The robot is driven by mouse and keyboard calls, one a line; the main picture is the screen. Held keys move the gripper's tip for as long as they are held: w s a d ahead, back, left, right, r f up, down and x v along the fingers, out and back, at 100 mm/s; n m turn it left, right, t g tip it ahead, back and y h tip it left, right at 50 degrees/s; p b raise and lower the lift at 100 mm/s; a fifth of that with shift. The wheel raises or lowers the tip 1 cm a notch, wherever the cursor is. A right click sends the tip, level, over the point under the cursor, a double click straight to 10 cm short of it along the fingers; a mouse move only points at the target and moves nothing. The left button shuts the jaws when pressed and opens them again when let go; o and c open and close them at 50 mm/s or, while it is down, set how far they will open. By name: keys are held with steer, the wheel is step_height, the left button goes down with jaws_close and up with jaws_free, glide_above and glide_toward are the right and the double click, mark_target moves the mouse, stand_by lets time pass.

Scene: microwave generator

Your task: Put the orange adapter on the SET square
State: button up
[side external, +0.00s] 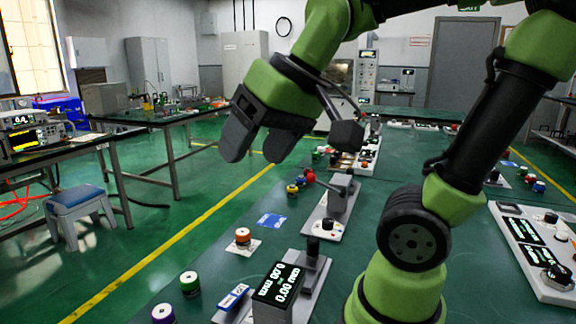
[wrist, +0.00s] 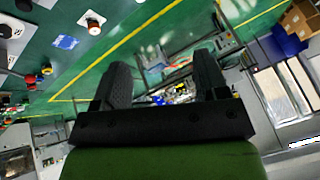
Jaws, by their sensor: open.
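The orange adapter (side external: 243,236) is a small round piece with an orange side, standing upright on a white square (side external: 256,247) on the green bench. A blue square (side external: 271,220) with pale markings lies flat and bare just behind it; its lettering is too small to read. In the wrist view the adapter (wrist: 94,29) and the blue square (wrist: 65,42) show at the upper left. My gripper (side external: 258,142) is open and empty, raised well above the bench. Its two fingers (wrist: 163,68) are apart in the wrist view, with nothing between them.
Green (side external: 190,283) and purple (side external: 163,314) round pieces stand at the front left. A display box (side external: 277,292) and a grey lever device (side external: 340,197) stand right of the adapter. Red, blue and yellow pieces (side external: 300,182) sit behind the blue square. Bench around the squares is clear.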

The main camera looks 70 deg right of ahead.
steer(key=shift+t+y, duration=0.4)
steer(key=shift+t, duration=0.2)
steer(key=s, duration=0.1)
steer(key=s+a+f, duration=0.1)
steer(key=s, duration=0.1)
steer(key=s+a, duration=0.1)
steer(key=s, duration=0.1)
steer(key=shift+f, duration=0.3)
steer(key=shift+d, duration=0.1)
